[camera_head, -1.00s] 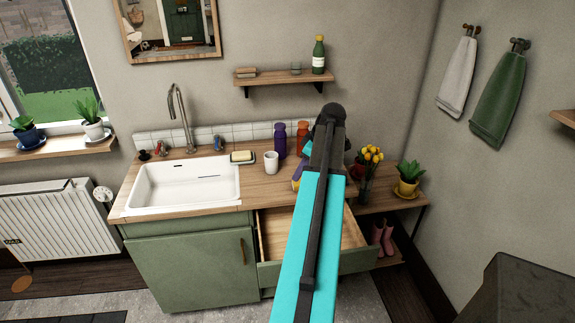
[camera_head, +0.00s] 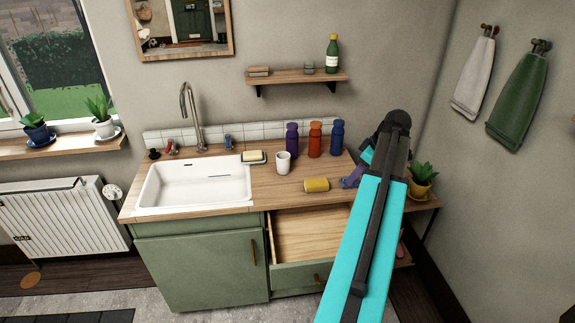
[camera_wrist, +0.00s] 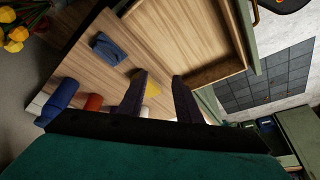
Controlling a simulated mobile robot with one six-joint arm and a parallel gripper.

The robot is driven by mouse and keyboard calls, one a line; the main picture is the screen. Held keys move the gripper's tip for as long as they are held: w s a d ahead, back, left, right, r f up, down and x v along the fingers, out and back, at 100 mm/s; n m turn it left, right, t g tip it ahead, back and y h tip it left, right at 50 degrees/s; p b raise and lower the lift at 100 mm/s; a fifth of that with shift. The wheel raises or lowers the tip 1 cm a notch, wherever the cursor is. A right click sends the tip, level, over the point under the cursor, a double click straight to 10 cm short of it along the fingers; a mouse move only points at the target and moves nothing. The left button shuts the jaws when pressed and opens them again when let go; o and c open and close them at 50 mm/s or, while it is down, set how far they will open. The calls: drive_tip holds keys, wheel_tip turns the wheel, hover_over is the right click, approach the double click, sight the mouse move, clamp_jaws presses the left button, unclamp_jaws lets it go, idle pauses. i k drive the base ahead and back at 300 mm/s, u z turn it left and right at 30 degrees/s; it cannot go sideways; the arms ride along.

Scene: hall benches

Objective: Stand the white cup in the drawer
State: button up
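The white cup (camera_head: 283,162) stands upright on the wooden counter, right of the soap dish, in the head view. In the wrist view, a white patch (camera_wrist: 144,112) by my fingers appears to be this cup, mostly hidden. The drawer (camera_head: 305,235) below the counter is pulled out, and its visible inside is empty; its right part is behind my arm. It also shows at the top of the wrist view (camera_wrist: 190,35). My gripper (camera_wrist: 159,78) is open with nothing held, above the counter. In the head view my arm hides most of it.
A yellow cylinder (camera_head: 316,185) lies between cup and drawer. Purple (camera_head: 292,140), orange (camera_head: 315,139) and blue (camera_head: 337,138) bottles stand behind. A folded blue cloth (camera_wrist: 108,48) lies on the counter's right. The sink (camera_head: 195,183) is left; a shelf (camera_head: 297,76) hangs above.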

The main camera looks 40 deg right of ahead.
sight(308, 250)
drive_tip(key=u, duration=0.05)
drive_tip(key=i, duration=1)
drive_tip(key=z, duration=0.05)
